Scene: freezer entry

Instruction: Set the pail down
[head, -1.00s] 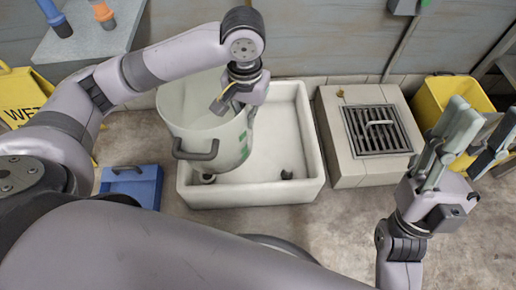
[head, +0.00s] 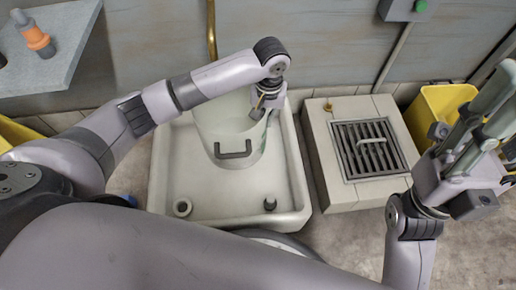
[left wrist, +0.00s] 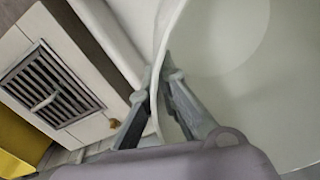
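The pale, translucent pail (head: 228,130) is upright over the back part of the white basin (head: 165,185), with its dark handle facing me. Whether its bottom rests on the basin floor I cannot tell. My left gripper (head: 264,106) is at the pail's right rim. In the left wrist view my left gripper (left wrist: 158,80) has one finger on each side of the pail's rim (left wrist: 156,105), closed on it. The pail's inside fills the right of that view. My right gripper (head: 492,112) is open and empty at the right, away from the pail.
A concrete block with a floor grate (head: 369,150) stands right of the basin. A yellow bucket (head: 437,108) is beyond it. A ring-shaped drain piece (head: 182,207) and a dark plug (head: 270,203) are in the basin's front. A grey shelf (head: 55,50) is at upper left.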

